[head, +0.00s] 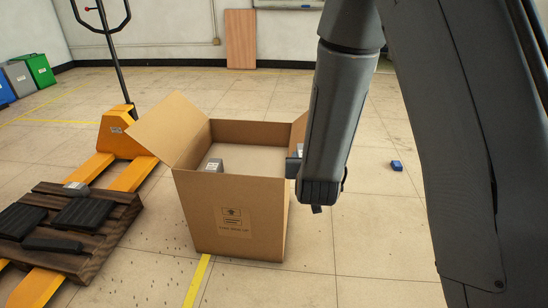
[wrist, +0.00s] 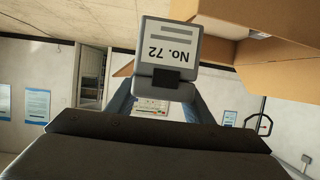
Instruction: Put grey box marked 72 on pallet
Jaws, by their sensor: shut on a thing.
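The grey box marked 72 (wrist: 170,48) shows in the wrist view, with its label upside down. My gripper (wrist: 165,88) is shut on it. In the head view my arm link hides most of my gripper and the held box, beside the right rim of a cardboard carton (head: 235,215). The wooden pallet (head: 118,222) lies at the left on the yellow forks, apart from my gripper, with the carton between. It bears black items (head: 80,213) and a small grey object (head: 76,188).
Another grey box (head: 214,165) is inside the open carton, whose flaps stand out. A yellow pallet jack (head: 118,138) with an upright handle stands behind the pallet. A small blue block (head: 396,165) lies on the floor at the right. Bins (head: 40,70) stand far left.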

